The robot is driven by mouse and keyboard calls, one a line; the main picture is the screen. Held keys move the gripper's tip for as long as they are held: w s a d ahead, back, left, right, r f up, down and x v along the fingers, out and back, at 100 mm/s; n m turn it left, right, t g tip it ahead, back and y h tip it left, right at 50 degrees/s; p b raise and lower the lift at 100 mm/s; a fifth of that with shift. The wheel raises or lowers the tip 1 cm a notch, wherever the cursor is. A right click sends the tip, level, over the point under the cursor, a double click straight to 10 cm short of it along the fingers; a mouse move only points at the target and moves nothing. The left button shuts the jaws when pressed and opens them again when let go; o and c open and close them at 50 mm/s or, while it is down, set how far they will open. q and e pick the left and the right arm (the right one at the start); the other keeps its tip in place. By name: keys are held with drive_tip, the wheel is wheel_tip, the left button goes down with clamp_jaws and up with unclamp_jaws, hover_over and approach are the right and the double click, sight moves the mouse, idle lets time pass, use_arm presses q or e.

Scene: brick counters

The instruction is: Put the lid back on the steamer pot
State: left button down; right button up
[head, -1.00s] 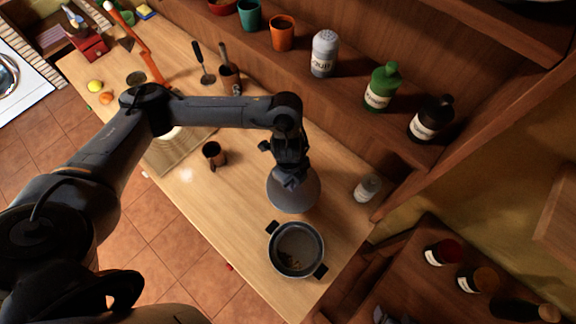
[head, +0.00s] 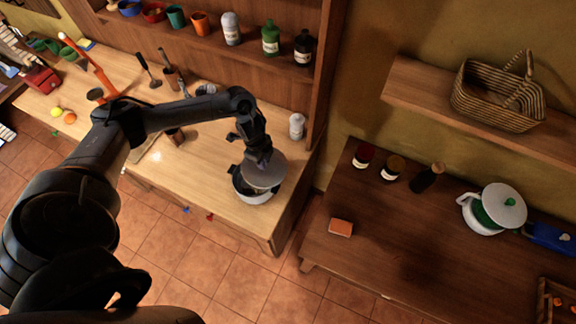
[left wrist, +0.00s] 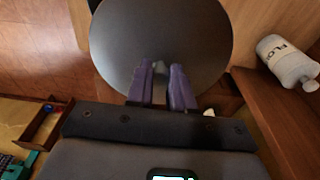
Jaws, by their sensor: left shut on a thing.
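The grey round lid (head: 266,176) is held by my left gripper (head: 261,158). In the left wrist view the purple fingers (left wrist: 162,90) are shut at the middle of the lid (left wrist: 160,38). The steamer pot (head: 252,195), pale outside with dark handles, stands near the end of the light wooden counter. In the head view the lid overlaps the pot's opening, shifted toward the upper right. A part of the rim shows at the left. I cannot tell whether lid and pot touch. The left wrist view does not show the pot. My right gripper is out of view.
A white bottle (head: 297,126) stands on the counter behind the pot, near the wooden upright. A darker counter (head: 390,240) at the right holds jars, an orange block (head: 341,228) and a white lidded pot (head: 484,213). The shelf (head: 240,62) above holds cups and bottles.

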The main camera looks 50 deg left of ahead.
sight(250, 168)
use_arm(q)
drive_tip(key=shift+s+a+r+p, duration=0.15)
drive_tip(key=shift+s+a+p, duration=0.1)
drive_tip(key=shift+s, duration=0.25)
drive_tip(key=shift+s+a+r+p, duration=0.1)
drive_tip(key=shift+s+a+r, duration=0.1)
drive_tip(key=shift+s, duration=0.3)
drive_tip(key=shift+s+a+p, duration=0.35)
drive_tip(key=shift+s+a, duration=0.45)
drive_tip(key=shift+a, duration=0.05)
drive_tip(key=shift+s+f, duration=0.1)
drive_tip(key=shift+s, duration=0.1)
drive_tip(key=shift+s+f, duration=0.15)
wheel_tip(250, 168, down, 5)
drive_tip(key=b, duration=0.4)
drive_tip(key=shift+r+b, duration=0.2)
drive_tip(key=shift+b, duration=0.15)
drive_tip(key=shift+f+b, duration=0.45)
drive_tip(key=shift+f, duration=0.4)
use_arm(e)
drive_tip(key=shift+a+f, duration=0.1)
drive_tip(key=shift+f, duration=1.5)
use_arm(q)
drive_tip(key=shift+p, duration=0.45)
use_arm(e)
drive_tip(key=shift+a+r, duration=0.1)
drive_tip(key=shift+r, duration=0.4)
